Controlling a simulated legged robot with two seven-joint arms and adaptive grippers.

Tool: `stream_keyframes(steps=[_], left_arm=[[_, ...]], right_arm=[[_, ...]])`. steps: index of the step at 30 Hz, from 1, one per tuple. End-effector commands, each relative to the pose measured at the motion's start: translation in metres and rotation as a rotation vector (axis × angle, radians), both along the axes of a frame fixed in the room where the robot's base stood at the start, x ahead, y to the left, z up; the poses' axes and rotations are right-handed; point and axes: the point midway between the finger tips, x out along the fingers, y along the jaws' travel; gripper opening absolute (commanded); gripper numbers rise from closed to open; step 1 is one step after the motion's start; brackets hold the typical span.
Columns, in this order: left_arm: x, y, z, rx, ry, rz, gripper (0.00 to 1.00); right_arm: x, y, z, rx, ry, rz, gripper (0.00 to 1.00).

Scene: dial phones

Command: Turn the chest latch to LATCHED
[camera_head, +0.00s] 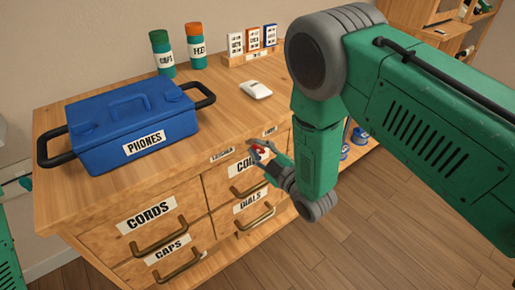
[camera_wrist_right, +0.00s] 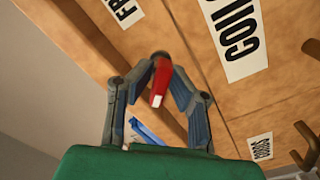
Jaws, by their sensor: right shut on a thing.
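The chest latch is a red lever (camera_wrist_right: 161,80) with a white stripe, on a dark pivot on the chest's front. It also shows small in the head view (camera_head: 258,149), partly covered by my gripper. My right gripper (camera_wrist_right: 160,88) is shut on the red lever, one finger on each side of it. In the head view the right gripper (camera_head: 264,157) is at the chest's upper front edge. A small label that seems to read LATCHED (camera_head: 222,155) is left of the lever, and another small label (camera_head: 270,131) is to its right. My left gripper is not in view.
The wooden chest (camera_head: 60,205) has labelled drawers with protruding handles (camera_head: 160,238) below the latch. On top stand a blue PHONES box (camera_head: 130,125), two jars (camera_head: 162,55), a white device (camera_head: 256,89) and a card rack (camera_head: 252,59). The floor at right is open.

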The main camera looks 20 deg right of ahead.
Motion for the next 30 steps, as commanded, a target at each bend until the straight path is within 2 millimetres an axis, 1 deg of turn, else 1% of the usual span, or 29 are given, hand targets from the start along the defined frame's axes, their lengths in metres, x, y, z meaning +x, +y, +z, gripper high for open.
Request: stream_keyframes(steps=[3,4,5,13,17,20,30], left_arm=[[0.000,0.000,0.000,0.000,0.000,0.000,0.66],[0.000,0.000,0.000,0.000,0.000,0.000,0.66],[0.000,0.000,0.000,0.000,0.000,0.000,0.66],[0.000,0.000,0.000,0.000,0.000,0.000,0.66],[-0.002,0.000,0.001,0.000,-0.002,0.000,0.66],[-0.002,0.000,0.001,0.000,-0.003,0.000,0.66],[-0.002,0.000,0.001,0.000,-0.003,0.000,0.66]], right_arm=[[-0.003,0.002,-0.003,0.001,0.008,0.006,0.00],[-0.003,0.002,-0.003,0.001,0.008,0.006,0.22],[-0.003,0.002,-0.003,0.001,0.008,0.006,0.31],[-0.001,0.001,-0.002,0.001,0.006,0.003,0.31],[-0.006,-0.001,-0.002,0.001,0.007,0.002,0.31],[-0.018,-0.006,-0.003,0.000,0.008,0.002,0.31],[-0.090,-0.031,-0.004,-0.001,0.012,0.002,0.31]])
